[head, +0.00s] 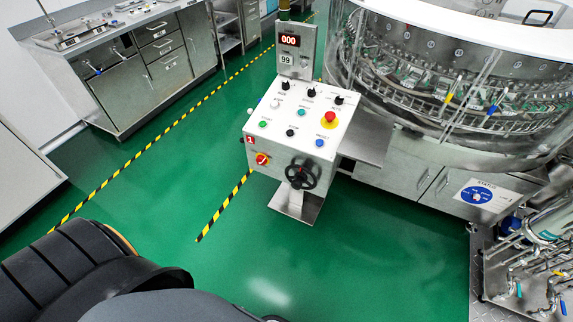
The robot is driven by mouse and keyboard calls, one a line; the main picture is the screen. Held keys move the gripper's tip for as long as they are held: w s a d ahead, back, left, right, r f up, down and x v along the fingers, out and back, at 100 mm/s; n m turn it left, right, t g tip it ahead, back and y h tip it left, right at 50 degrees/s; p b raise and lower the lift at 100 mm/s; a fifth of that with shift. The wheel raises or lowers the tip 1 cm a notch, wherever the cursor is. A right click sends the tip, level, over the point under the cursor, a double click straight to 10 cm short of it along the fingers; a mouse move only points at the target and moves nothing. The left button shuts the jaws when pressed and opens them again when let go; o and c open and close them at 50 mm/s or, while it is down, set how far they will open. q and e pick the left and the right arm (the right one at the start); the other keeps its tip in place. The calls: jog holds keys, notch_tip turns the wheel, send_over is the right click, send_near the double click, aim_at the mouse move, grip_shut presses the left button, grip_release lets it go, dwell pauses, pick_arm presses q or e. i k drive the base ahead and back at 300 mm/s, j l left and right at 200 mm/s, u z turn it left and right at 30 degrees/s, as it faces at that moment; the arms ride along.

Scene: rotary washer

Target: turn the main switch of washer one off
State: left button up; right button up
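The washer's control console (297,118) stands near the middle of the head view, with a white sloped top. On its front face is a red and yellow rotary switch (262,159), just below a red label with the number 1 (250,140). The switch is small here, and I cannot tell its exact handle angle. A black handwheel (303,173) sits to its right on the same face. Neither of my grippers is in view.
The round glass-walled washer (440,75) stands behind and right of the console. Piping (545,250) is at the lower right. A steel counter (125,60) stands at the upper left. Green floor (330,265) in front of the console is clear, with yellow-black tape (222,208).

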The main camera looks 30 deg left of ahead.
aim_at(260, 160)
jog(key=j, duration=0.5)
jog(key=j+u, duration=0.15)
jog(key=j, duration=0.35)
jog(key=i+j, duration=0.1)
jog(key=j, duration=0.35)
jog(key=i+j+u, duration=0.1)
jog(key=j, duration=0.9)
jog(key=i+j+u, duration=0.15)
jog(key=j, duration=0.8)
jog(key=i+u, duration=0.05)
